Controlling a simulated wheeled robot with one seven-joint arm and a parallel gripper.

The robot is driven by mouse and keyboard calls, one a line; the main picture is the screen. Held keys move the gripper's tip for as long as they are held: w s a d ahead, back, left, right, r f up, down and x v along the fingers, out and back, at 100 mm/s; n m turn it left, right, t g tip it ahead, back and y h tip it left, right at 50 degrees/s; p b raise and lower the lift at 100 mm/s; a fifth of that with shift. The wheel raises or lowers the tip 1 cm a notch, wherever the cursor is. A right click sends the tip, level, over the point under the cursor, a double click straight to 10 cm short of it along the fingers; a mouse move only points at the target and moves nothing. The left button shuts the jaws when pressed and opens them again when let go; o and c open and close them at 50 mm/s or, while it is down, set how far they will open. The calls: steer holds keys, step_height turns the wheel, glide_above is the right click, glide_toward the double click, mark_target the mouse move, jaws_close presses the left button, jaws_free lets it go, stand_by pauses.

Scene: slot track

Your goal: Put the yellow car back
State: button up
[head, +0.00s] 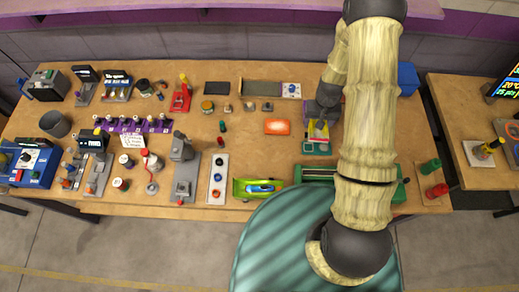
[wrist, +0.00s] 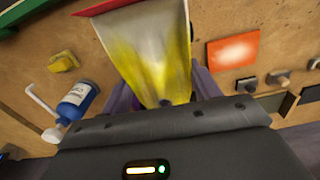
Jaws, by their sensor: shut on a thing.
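My gripper (head: 320,114) is shut on a yellow and grey flat-faced thing (wrist: 150,50), with a red edge at its far end in the wrist view. In the head view yellow shows just below my gripper (head: 318,129). A long green track-like piece (head: 320,173) lies at the table's front edge, partly behind my arm. Left of it is a lime-green tray (head: 240,188) with a blue car-like thing (head: 262,188). A small yellow block (wrist: 63,61) lies on the table in the wrist view.
An orange pad (head: 277,127) lies left of my gripper. Many devices crowd the table's left half. Bare wood shows around the orange pad.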

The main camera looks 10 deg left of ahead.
steer(key=shift+w+a+f, duration=0.1)
steer(key=shift+a, duration=0.15)
steer(key=s+a+r+b, duration=0.1)
steer(key=s+a+b, duration=0.3)
steer(key=a+b, duration=0.4)
steer(key=s+a+r+b, duration=0.1)
steer(key=s+a+b, duration=0.4)
steer(key=a+b, duration=0.4)
steer(key=a, duration=0.2)
steer(key=shift+a+n, duration=0.3)
steer(key=shift+n, duration=0.1)
steer(key=shift+w+f, duration=0.1)
steer(key=shift+f, duration=2.9)
steer(key=shift+f, duration=2.05)
